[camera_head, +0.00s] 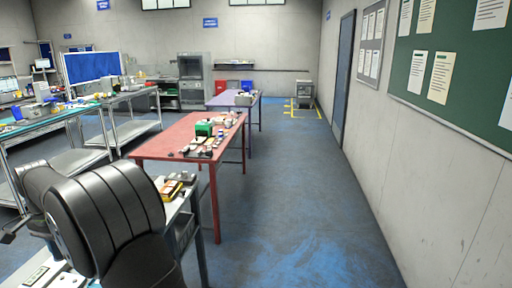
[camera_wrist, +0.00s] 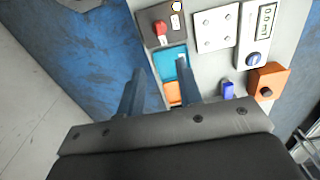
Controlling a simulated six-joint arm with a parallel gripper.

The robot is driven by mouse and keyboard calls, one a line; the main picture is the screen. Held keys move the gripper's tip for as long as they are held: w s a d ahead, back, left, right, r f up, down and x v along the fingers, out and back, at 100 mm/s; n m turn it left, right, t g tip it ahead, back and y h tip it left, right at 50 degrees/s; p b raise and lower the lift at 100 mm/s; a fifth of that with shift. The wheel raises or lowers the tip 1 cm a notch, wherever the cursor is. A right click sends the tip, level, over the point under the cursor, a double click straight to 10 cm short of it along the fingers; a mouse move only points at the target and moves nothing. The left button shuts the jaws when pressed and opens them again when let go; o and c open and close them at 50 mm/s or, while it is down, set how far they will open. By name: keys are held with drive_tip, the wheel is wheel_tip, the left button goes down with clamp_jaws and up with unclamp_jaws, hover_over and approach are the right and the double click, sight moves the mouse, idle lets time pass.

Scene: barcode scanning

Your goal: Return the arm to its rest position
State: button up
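My gripper (camera_wrist: 161,66) shows in the wrist view with its two dark fingers apart. It is open, and nothing is visibly held. Beyond the fingers is a light bench surface with a teal piece (camera_wrist: 171,62) and an orange piece (camera_wrist: 173,93) showing between them. The height of the fingers above the bench is hard to tell. I cannot make out my gripper in the head view, and no rest position is marked in either view.
In the wrist view, a red-button box (camera_wrist: 160,29), a white plate (camera_wrist: 215,28), a display unit (camera_wrist: 257,35), an orange knob box (camera_wrist: 267,82) and a blue piece (camera_wrist: 227,90) are on the bench. A red table (camera_head: 165,145) with small items stands ahead; blue floor (camera_head: 290,180) is clear.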

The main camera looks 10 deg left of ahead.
wheel_tip(320, 180, down, 16)
drive_tip(key=shift+r, duration=0.1)
idle(0.4)
wheel_tip(320, 180, up, 17)
wheel_tip(320, 180, down, 18)
drive_tip(key=shift+r, duration=0.25)
drive_tip(key=shift+r+n, duration=0.2)
drive_tip(key=shift+n, duration=0.6)
drive_tip(key=n, duration=1.1)
drive_tip(key=shift+n, duration=2.3)
